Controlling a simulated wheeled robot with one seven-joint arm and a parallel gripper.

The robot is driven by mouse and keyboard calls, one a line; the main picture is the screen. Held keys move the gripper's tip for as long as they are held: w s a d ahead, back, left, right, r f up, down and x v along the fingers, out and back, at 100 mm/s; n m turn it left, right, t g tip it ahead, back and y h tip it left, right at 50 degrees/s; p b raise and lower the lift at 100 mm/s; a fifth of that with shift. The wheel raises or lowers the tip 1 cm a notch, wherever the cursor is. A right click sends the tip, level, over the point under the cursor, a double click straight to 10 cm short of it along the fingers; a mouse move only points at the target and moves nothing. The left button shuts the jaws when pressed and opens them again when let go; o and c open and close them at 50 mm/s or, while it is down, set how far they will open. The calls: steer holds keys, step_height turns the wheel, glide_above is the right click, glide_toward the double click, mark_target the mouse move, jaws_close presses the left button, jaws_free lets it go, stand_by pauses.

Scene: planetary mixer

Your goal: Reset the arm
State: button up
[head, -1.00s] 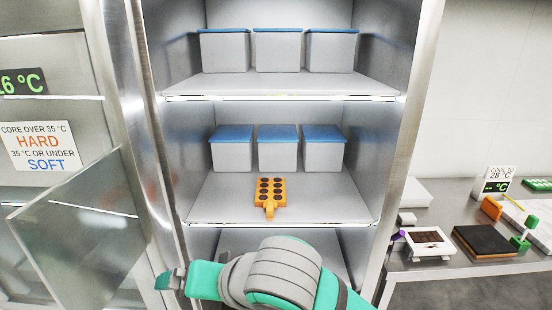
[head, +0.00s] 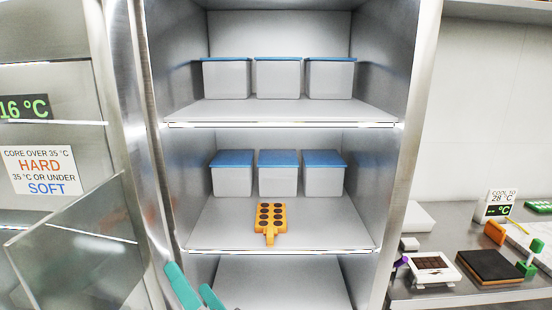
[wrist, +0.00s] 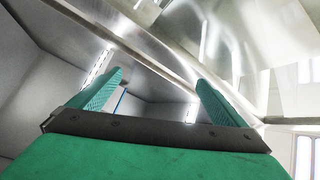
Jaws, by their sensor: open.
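My gripper (head: 194,288) shows at the bottom edge of the head view, its two teal fingers apart with nothing between them. It is in front of the cabinet's lower left part, below the middle shelf. In the wrist view my gripper (wrist: 160,95) is also open and empty, and it faces the metal cabinet wall and shelf edges. Most of my arm is out of the head view.
An orange mould (head: 270,220) with dark round cavities lies on the middle shelf (head: 330,232). Blue-lidded bins (head: 278,175) stand behind it. A glass door (head: 75,245) stands open at the left. A counter (head: 440,293) at the right holds a chocolate tray (head: 432,269) and a dark board (head: 489,267).

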steer(key=s+d+f+m+t+h, duration=0.1)
steer(key=s+d+f+m+h, duration=0.2)
steer(key=f, duration=0.5)
steer(key=s+d+f+t+h, duration=0.1)
steer(key=s+d+f+h, duration=0.35)
steer(key=f, duration=0.35)
steer(key=s+d+f+m+t+h, duration=0.1)
steer(key=s+d+f+m+h, duration=0.2)
steer(key=f, duration=0.5)
steer(key=s+d+f+n+h, duration=0.1)
steer(key=s+d+f+n, duration=0.1)
steer(key=s, duration=0.5)
steer(key=s+d+f+n+g+h, duration=0.1)
steer(key=s+n, duration=0.3)
steer(key=s, duration=0.4)
steer(key=s+d+f+n+g+h, duration=0.1)
steer(key=s+d+f+n, duration=0.2)
steer(key=s, duration=0.4)
steer(key=shift+s+f+n, duration=0.35)
steer(key=shift+f+n, duration=0.05)
steer(key=shift+f, duration=0.15)
